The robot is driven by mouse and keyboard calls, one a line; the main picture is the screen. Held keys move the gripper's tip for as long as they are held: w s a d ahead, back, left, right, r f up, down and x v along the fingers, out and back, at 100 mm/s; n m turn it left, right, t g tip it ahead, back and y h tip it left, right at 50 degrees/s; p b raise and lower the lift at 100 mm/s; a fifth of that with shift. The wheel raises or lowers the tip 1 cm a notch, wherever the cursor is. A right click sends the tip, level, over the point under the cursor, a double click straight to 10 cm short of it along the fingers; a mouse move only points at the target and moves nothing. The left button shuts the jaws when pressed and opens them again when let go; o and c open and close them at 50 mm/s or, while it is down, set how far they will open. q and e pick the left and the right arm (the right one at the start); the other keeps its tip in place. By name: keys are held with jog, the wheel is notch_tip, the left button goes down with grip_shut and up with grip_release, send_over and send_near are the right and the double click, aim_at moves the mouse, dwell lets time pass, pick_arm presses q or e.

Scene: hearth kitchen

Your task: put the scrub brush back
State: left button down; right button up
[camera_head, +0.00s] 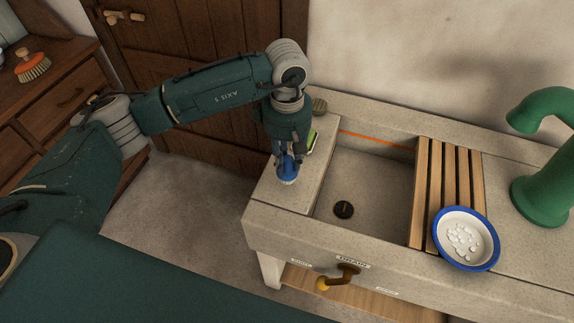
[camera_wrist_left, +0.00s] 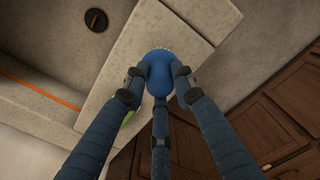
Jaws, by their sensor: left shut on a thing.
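A blue scrub brush (camera_head: 287,171) with a pale bristle edge is at the left ledge of the stone sink. My left gripper (camera_head: 289,153) points down and is shut on it from above. In the left wrist view the brush's rounded blue body (camera_wrist_left: 158,66) shows between the fingers of my left gripper (camera_wrist_left: 160,84). The bristles are mostly hidden, and I cannot tell whether they touch the ledge (camera_head: 276,193). My right gripper is out of view.
A green sponge-like thing (camera_head: 312,141) and a ridged round item (camera_head: 319,105) lie by the held brush. The sink basin (camera_head: 367,190) is empty around its drain. A slatted rack (camera_head: 424,192) and blue-rimmed plate (camera_head: 491,257) are right. An orange brush (camera_head: 32,64) sits on the left cabinet.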

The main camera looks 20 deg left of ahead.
aim_at(287, 169)
pick_arm(q)
notch_tip(287, 169, down, 3)
jog(key=shift+s+r+p, duration=0.1)
jog(key=shift+r+p, duration=0.05)
jog(key=shift+p, duration=0.15)
jog(key=shift+a+f, duration=0.1)
jog(key=shift+f, duration=0.3)
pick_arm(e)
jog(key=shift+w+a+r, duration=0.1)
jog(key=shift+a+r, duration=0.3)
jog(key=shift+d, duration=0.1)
pick_arm(q)
jog(key=shift+f, duration=0.15)
jog(key=c, duration=1.4)
grip_release()
jog(key=shift+c, duration=0.2)
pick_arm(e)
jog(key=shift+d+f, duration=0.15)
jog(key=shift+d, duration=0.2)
